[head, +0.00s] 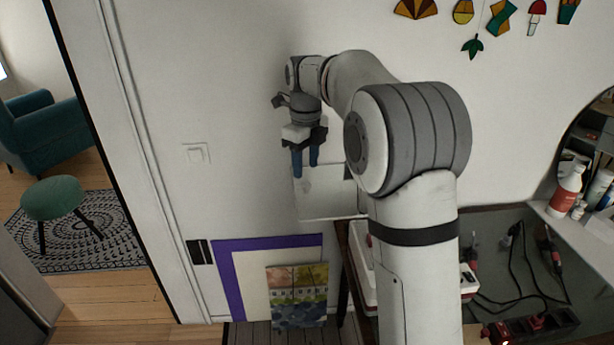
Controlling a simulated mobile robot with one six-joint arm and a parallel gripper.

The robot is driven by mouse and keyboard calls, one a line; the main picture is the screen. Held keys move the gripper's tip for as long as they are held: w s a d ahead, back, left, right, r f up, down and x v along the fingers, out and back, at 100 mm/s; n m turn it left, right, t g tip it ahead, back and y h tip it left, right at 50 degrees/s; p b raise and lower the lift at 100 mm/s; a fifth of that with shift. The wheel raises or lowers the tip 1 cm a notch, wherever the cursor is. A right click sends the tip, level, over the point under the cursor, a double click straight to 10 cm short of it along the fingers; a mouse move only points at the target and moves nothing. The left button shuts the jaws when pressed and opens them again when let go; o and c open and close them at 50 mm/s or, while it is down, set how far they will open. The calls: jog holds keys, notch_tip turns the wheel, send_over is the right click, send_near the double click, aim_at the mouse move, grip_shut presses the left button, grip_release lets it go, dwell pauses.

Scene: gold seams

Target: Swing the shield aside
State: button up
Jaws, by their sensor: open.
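A pale flat panel (328,200), which may be the shield, is close to the white wall and just left of my arm. Its right part is hidden behind my arm. My gripper (305,166) points down with two blue fingers apart and nothing seen between them. The fingertips overlap the panel's upper left edge in the head view. I cannot tell whether they touch it.
Below stand a purple-edged board (230,285) and a colourful picture (298,297). At right are a dark bench (490,222) with cables, a power strip (530,325) and a shelf with a red bottle (566,190). A doorway opens at left.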

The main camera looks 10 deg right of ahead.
notch_tip(320, 180, up, 3)
jog(key=shift+f, duration=0.1)
dwell(0.3)
jog(key=shift+s+d, duration=0.1)
jog(key=shift+s, duration=0.05)
jog(key=s+d+n+t, duration=0.1)
jog(key=s+d+n, duration=0.2)
jog(key=s+n, duration=0.45)
jog(key=s+d+n+t, duration=0.1)
jog(key=s+d+n, duration=0.1)
jog(key=s+n, duration=0.55)
jog(key=s+d+f+n, duration=0.1)
jog(key=s+f+n, duration=0.3)
jog(key=s+n, duration=0.2)
jog(key=s+d+f+n+t, duration=0.1)
jog(key=s+f+n, duration=0.3)
jog(key=s, duration=0.6)
jog(key=shift+s+d+n+b, duration=0.25)
jog(key=shift+d+n+b, duration=0.15)
jog(key=shift+n, duration=0.5)
jog(key=shift+d, duration=0.1)
